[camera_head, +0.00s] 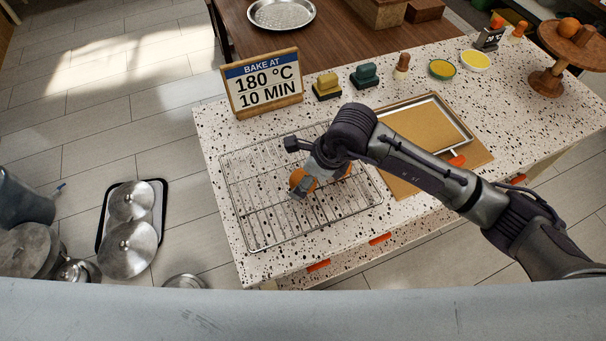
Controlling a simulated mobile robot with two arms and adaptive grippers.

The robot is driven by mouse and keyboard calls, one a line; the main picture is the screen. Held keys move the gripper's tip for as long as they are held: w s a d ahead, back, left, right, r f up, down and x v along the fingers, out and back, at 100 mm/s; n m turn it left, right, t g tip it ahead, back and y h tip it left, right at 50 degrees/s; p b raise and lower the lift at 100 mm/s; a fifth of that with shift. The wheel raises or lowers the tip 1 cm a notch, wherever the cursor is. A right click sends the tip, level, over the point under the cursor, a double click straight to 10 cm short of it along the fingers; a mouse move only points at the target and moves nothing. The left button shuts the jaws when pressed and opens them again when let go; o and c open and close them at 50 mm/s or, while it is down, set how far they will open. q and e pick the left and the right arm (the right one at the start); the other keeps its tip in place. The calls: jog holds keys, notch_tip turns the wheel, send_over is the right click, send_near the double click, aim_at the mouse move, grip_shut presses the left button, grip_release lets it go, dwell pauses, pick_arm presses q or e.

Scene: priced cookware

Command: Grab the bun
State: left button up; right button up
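An orange-brown bun (297,177) lies on the wire cooling rack (257,222) on the speckled counter. My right gripper (306,184) is low over the rack, right at this bun, and its dark parts cover some of it. Another patch of orange-brown (347,172) shows just right of the gripper. I cannot tell whether it is a second bun or part of the same one. Whether the fingers are closed on the bun is not clear. My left gripper is not in view.
A "BAKE AT 180 °C 10 MIN" sign (263,83) stands behind the rack. A tray on a board (402,190) lies to the right, under my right arm. A wooden cake stand (546,83) is far right. The rack's front left is clear.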

jog(key=shift+x, duration=0.85)
jog(key=shift+r, duration=0.1)
jog(key=c, duration=1.2)
jog(key=shift+r, duration=0.1)
